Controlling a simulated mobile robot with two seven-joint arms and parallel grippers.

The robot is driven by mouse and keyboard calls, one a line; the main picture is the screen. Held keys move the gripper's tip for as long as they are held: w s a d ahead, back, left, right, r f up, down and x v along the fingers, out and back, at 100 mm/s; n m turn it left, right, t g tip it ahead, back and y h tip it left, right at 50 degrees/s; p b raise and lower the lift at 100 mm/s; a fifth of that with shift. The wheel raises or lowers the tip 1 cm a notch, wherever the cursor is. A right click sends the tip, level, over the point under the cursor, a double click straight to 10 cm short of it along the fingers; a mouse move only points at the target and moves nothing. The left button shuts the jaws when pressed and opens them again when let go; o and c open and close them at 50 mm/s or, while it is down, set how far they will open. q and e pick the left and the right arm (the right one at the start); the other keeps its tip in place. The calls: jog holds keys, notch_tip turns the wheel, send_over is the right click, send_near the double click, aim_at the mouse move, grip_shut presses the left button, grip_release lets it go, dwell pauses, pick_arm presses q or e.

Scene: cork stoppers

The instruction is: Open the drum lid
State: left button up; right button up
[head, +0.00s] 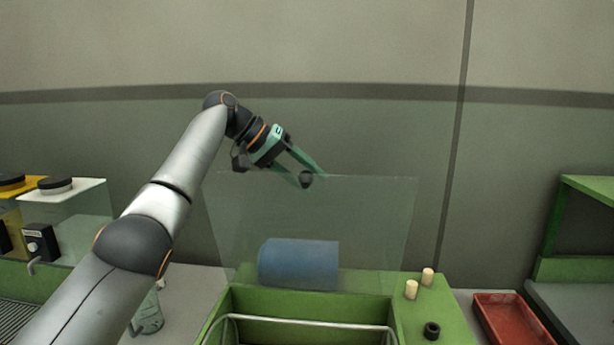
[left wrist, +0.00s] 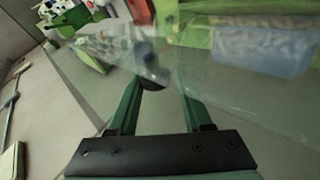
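The drum lid (head: 372,215) is a clear panel standing raised and steeply tilted over the green machine (head: 440,305). A blue drum (head: 298,264) shows through it; the drum also shows blurred in the left wrist view (left wrist: 265,48). A dark round knob (head: 306,180) sits at the lid's top edge. My left gripper (head: 311,177) is at this knob, its green fingers apart. Firm contact cannot be told. My right gripper is out of view.
Two corks (head: 411,289) and a black ring (head: 432,330) sit on the machine's right side. A red tray (head: 512,320) is farther right, beside a green frame (head: 580,225). A glass vessel (head: 147,316) and a clear box (head: 85,222) stand left. Space above the lid is clear.

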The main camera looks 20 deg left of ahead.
pick_arm(q)
jog(key=shift+o, duration=1.2)
jog(key=shift+r, duration=0.15)
jog(key=shift+v, duration=6.25)
